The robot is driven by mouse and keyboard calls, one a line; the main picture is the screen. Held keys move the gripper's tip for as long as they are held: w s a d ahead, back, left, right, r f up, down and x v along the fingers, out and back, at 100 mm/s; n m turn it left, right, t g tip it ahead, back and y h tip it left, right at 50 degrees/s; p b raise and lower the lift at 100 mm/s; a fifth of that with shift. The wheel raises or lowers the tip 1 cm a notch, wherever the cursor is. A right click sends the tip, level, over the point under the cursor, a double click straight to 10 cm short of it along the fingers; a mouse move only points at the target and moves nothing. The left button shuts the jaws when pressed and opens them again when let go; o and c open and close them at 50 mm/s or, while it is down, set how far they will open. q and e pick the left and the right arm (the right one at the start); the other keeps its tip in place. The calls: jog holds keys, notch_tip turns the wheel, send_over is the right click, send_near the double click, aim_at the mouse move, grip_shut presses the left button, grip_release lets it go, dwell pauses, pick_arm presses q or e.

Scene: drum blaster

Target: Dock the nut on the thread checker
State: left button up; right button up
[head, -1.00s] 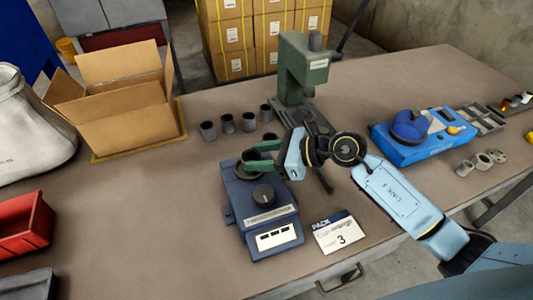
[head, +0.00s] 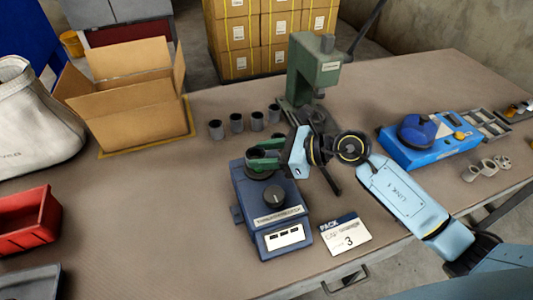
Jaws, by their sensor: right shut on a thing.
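The dark blue device with a black knob, which looks like the thread checker (head: 276,222), stands on the table near the middle. My right gripper (head: 264,154) is over its far end, with green fingers shut on a small dark grey round piece, seemingly the nut (head: 256,154). The piece is at or just above the round seat at the far end of the device. The fingers partly hide it, so I cannot tell whether it touches the seat. My left gripper is not in view.
Several grey cups (head: 237,123) stand in a row behind the device. A green press (head: 306,72) is behind my gripper. A blue device (head: 428,146) and small rings lie right. A card (head: 345,233) lies at the front. An open carton (head: 133,110) and red bin (head: 30,221) are left.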

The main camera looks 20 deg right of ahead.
jog(key=shift+d+r, duration=0.15)
jog(key=shift+d, duration=0.1)
jog(key=shift+s, duration=0.1)
jog(key=shift+f+b, duration=0.9)
jog(key=shift+f, duration=0.3)
dwell(0.4)
jog(key=shift+r, duration=0.25)
jog(key=shift+r+p, duration=0.6)
jog(key=shift+p, duration=0.2)
jog(key=shift+d, duration=0.1)
dwell(0.4)
jog(key=shift+f+b, duration=0.8)
jog(key=shift+f, duration=0.35)
jog(key=o, duration=0.8)
jog(key=shift+o, duration=0.2)
